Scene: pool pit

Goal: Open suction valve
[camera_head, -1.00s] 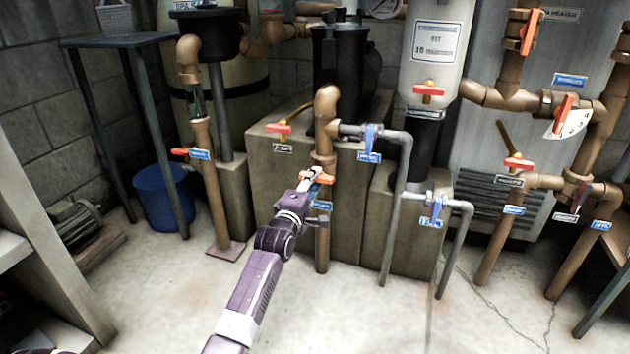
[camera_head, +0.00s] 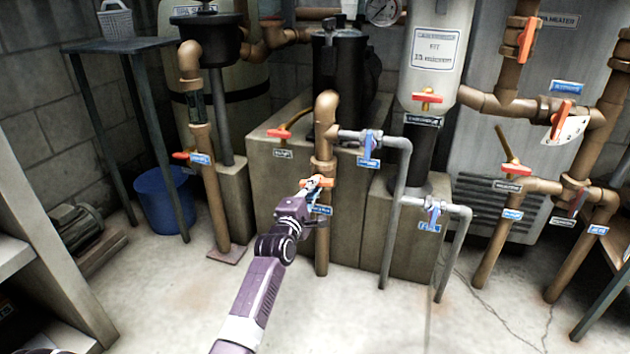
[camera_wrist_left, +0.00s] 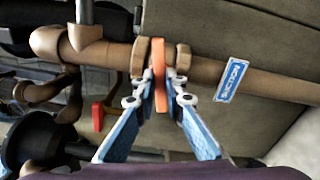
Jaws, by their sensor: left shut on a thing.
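A valve with an orange handle (camera_head: 320,182) sits on the upright brown pipe (camera_head: 322,240) in front of the concrete block. A blue label beside it is too small to read in the head view. My left gripper (camera_head: 313,186) reaches it from below and is shut on the handle. In the left wrist view, the orange handle (camera_wrist_left: 159,72) stands between the two blue fingers of the left gripper (camera_wrist_left: 164,88), with the brown pipe behind it. The blue label (camera_wrist_left: 232,79) lies to the right along that pipe. My right gripper is out of view.
Another orange-handled valve (camera_head: 280,133) is up and left, and a blue-handled valve (camera_head: 369,142) is close on the right. Grey pipes (camera_head: 395,215) stand to the right. A blue bucket (camera_head: 160,200) is at left. The floor (camera_head: 350,315) in front is clear.

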